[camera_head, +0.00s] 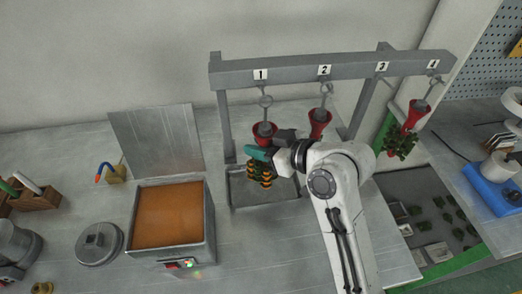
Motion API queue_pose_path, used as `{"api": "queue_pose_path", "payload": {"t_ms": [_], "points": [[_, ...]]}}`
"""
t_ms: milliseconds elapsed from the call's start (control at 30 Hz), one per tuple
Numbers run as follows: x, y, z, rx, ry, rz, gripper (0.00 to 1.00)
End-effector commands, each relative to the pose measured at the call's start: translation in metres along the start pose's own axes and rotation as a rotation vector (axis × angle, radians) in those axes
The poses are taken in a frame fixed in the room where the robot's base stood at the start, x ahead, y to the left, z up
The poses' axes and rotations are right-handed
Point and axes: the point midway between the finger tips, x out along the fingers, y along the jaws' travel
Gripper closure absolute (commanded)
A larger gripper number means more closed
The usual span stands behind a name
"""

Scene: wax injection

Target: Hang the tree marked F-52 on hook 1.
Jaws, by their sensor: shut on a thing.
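A grey rack bar (320,69) carries number plates 1 to 4, with hook 1 (265,92) at the left. Below hook 1 is a tree with a red funnel-shaped base (264,129) on top and dark green and orange pieces (262,178) hanging below. My gripper (258,154), with teal on its fingers, is shut on this tree just under the red base. A ring and stem show between the hook and the base; I cannot tell whether the hook bears the tree. No F-52 mark is readable.
A red base (320,121) hangs under hook 2, its lower part hidden by my arm. A red and green tree (402,138) hangs at the right. A grey tray (243,194) lies below hook 1. An orange-filled box (210,222) with a raised lid (157,138) stands left.

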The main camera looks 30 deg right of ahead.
Motion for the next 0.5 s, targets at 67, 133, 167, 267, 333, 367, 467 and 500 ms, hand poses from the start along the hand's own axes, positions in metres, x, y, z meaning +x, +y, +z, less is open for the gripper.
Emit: {"api": "queue_pose_path", "payload": {"t_ms": [67,133,167,267,333,367,467,500], "points": [[0.003,0.004,-0.001,-0.001,0.002,0.001,1.00],[0.006,0.006,-0.002,-0.001,0.002,0.001,1.00],[0.007,0.007,-0.003,-0.001,0.002,0.001,1.00],[0.010,0.011,-0.004,-0.001,0.002,0.001,1.00],[0.013,0.014,-0.005,-0.001,0.002,0.001,1.00],[0.014,0.015,-0.005,-0.001,0.002,0.001,1.00],[0.017,0.018,-0.005,-0.001,0.001,0.001,1.00],[0.018,0.019,-0.005,-0.001,0.001,0.001,1.00]]}}
